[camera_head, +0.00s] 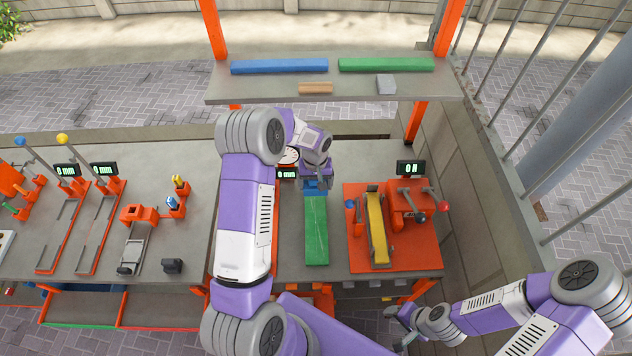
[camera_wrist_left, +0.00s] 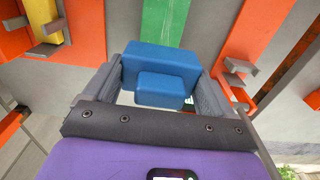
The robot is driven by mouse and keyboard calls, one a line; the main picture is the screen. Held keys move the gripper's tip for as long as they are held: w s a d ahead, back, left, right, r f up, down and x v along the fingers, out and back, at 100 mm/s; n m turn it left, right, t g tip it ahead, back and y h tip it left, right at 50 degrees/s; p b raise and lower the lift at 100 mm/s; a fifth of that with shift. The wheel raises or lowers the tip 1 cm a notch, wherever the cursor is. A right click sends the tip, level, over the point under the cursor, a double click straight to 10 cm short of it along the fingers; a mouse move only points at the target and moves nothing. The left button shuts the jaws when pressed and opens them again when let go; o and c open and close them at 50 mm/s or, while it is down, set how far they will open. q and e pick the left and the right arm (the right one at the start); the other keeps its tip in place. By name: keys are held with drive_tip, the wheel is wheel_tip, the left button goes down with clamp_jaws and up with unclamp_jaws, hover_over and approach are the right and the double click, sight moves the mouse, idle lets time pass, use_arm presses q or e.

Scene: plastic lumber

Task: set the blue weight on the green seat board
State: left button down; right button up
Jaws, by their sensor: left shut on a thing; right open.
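The blue weight (camera_wrist_left: 162,62) is a stepped blue block between the two fingers of my left gripper (camera_head: 316,182), which is shut on it. In the head view the weight (camera_head: 317,188) shows just below the fingers, at the far end of the green seat board (camera_head: 316,232). The board lies lengthwise on the grey bench; it also shows beyond the weight in the left wrist view (camera_wrist_left: 168,20). I cannot tell whether the weight touches the board. My right gripper (camera_head: 398,326) is open and empty, low at the front right, off the bench.
An orange fixture (camera_head: 358,250) with a yellow bar (camera_head: 377,230) stands right of the board. A dial gauge (camera_head: 289,156) and small display stand to its left. An overhead shelf (camera_head: 230,88) carries blue and green boards. Orange jigs fill the left bench; a wall and railing bound the right.

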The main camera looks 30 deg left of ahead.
use_arm(q)
drive_tip(key=shift+s+r, duration=0.1)
drive_tip(key=shift+r, duration=0.05)
drive_tip(key=shift+f+b, duration=2.75)
drive_tip(key=shift+f, duration=0.3)
drive_tip(key=shift+f+b, duration=1.3)
drive_tip(key=shift+f, duration=0.15)
